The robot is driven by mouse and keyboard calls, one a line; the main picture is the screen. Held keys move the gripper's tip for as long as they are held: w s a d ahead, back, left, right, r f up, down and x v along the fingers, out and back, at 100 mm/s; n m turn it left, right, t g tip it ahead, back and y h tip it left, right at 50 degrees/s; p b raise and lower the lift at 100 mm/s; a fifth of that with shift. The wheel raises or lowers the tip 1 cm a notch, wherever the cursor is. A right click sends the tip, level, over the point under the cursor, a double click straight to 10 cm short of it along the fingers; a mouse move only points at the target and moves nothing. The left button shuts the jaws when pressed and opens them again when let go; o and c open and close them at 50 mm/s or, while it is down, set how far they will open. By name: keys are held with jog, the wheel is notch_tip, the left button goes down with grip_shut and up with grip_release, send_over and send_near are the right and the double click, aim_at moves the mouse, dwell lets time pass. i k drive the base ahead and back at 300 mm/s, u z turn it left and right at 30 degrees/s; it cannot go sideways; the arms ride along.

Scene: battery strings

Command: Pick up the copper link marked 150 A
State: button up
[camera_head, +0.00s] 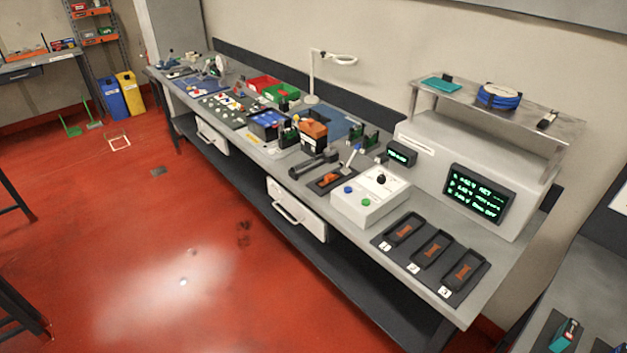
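Three copper-coloured links lie in small black trays on a dark mat (407,263) at the near right end of the long grey bench. One link (403,231) is in the tray by card 1, another link (432,250) is in the tray by card 2, and the third link (463,271) is in the tray by card 3. Any ratings marked on them are too small to read, so I cannot tell which is 150 A. My gripper is not in view.
A white control box (369,198) with coloured buttons stands left of the mat. Behind is a grey console with a green-text screen (478,193) and a shelf above. Tools and parts crowd the bench further left. The red floor (190,240) in front is mostly clear.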

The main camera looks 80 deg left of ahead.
aim_at(330, 178)
jog(key=u, duration=3.9)
jog(key=k, duration=1.25)
jog(key=z, duration=1.1)
jog(key=i, duration=1.7)
jog(key=u, duration=0.3)
